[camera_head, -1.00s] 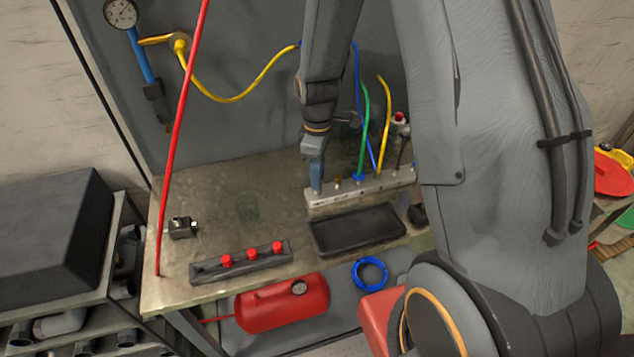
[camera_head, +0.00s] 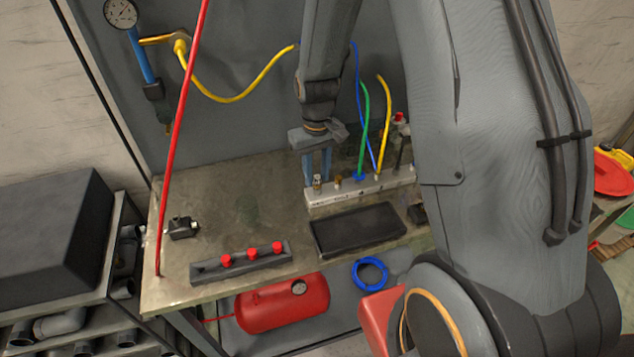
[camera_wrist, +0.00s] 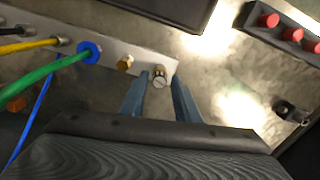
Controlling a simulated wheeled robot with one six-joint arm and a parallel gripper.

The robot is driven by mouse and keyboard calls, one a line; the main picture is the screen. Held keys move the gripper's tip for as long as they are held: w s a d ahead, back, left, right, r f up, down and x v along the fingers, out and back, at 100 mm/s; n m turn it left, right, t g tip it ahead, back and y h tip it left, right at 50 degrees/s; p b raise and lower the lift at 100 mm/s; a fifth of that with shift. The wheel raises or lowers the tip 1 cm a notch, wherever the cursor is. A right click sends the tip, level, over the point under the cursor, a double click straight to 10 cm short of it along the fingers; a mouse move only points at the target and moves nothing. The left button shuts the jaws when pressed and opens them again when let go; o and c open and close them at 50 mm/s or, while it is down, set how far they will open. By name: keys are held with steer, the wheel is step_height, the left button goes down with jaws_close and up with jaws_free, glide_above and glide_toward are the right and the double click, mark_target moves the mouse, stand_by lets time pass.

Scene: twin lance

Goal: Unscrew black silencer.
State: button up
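The manifold (camera_head: 345,194) is a pale metal bar with hoses and fittings, lying on the bench below my gripper (camera_head: 317,172). I cannot make out a clearly black silencer; the right part of the manifold is hidden by my arm.
A blue-collared green hose (camera_head: 363,140) and a yellow hose (camera_head: 385,120) rise right of the fingers. A black tray (camera_head: 357,231) lies in front of the manifold. A dark rail (camera_head: 240,263) with red knobs is nearer left. The bench's left-middle is mostly clear.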

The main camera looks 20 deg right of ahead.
steer(key=m, duration=0.3)
steer(key=shift+m, duration=0.4)
steer(key=m, duration=0.3)
steer(key=shift+m, duration=0.4)
steer(key=m, duration=0.3)
steer(key=shift+w+m, duration=0.1)
steer(key=shift+m, duration=0.2)
steer(key=m, duration=0.4)
steer(key=shift+a+m, duration=0.1)
steer(key=shift+m, duration=0.2)
